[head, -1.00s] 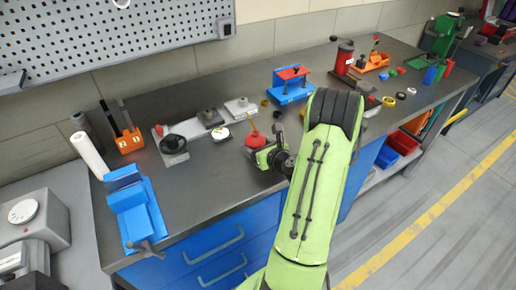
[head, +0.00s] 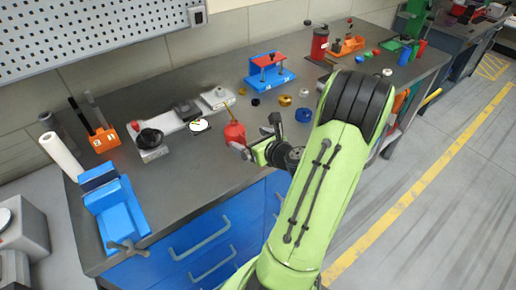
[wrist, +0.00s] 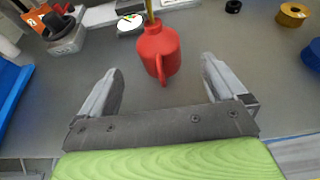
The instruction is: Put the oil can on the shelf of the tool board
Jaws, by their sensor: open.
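The red oil can (head: 234,134) stands upright on the grey workbench, with its thin spout pointing up. In the wrist view the oil can (wrist: 158,50) is ahead of my gripper, roughly centred, with its handle towards me. My gripper (wrist: 162,85) is open, and its two fingers are apart with nothing between them. In the head view my gripper (head: 240,150) is low over the bench, just in front of the can. The tool board (head: 100,45) is the perforated panel on the wall at the upper left; its shelf cannot be made out in this view.
A blue vise (head: 115,208) and an orange tool holder (head: 104,140) are on the left. A white-and-grey fixture row (head: 180,118) lies behind the can. A blue-red stand (head: 268,72) is at the back. Several coloured rings lie to the right, including a blue one (head: 303,115).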

